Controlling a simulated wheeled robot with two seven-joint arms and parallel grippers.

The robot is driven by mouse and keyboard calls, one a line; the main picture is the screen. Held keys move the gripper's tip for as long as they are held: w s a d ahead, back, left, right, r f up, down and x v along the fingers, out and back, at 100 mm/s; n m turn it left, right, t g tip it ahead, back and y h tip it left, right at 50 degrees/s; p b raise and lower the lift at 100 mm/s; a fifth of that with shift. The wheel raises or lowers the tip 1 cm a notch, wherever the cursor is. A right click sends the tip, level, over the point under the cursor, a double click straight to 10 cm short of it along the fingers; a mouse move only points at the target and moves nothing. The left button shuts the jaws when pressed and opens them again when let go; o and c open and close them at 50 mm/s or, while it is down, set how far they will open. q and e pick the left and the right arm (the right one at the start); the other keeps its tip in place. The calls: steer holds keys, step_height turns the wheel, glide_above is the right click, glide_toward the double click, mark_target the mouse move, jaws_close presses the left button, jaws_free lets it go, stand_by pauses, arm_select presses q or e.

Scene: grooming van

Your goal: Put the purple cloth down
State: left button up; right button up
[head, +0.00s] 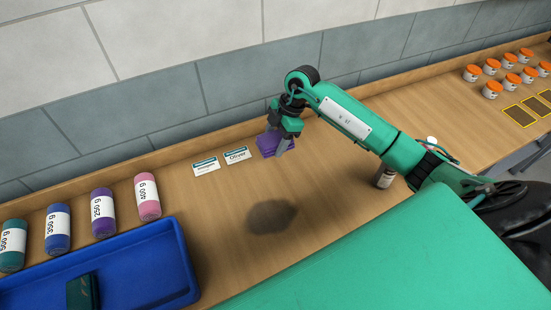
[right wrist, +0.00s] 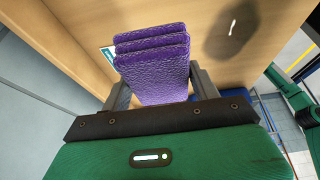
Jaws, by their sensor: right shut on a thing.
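The folded purple cloth (head: 271,143) is held in my right gripper (head: 281,148) near the back of the wooden counter, just right of two label cards. In the right wrist view the purple cloth (right wrist: 153,65) shows as a stack of folded layers between the two fingers of the right gripper (right wrist: 155,90). The fingers are shut on it. A dark round shadow lies on the counter in front of the cloth, and the cloth seems to be above the surface. My left gripper is not in view.
Two label cards (head: 206,166) (head: 238,156) are at the counter's back. A blue tray (head: 180,262) with a dark green block (head: 83,292) and several weight-labelled bottles (head: 103,213) are at left. A small bottle (head: 385,178) stands beside my right arm. Orange-lidded jars (head: 492,89) stand far right. The middle counter is clear.

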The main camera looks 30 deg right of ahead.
mark_target(271, 170)
step_height(271, 170, down, 10)
steer(key=shift+f+p, duration=0.25)
steer(key=shift+p, duration=0.95)
steer(key=shift+f, duration=0.3)
steer(key=shift+f, duration=0.15)
steer(key=o, duration=0.9)
steer(key=b+v, duration=0.3)
steer(key=v, duration=0.8)
steer(key=shift+d+r, duration=0.15)
steer(key=shift+r, duration=0.55)
steer(key=shift+f, duration=0.1)
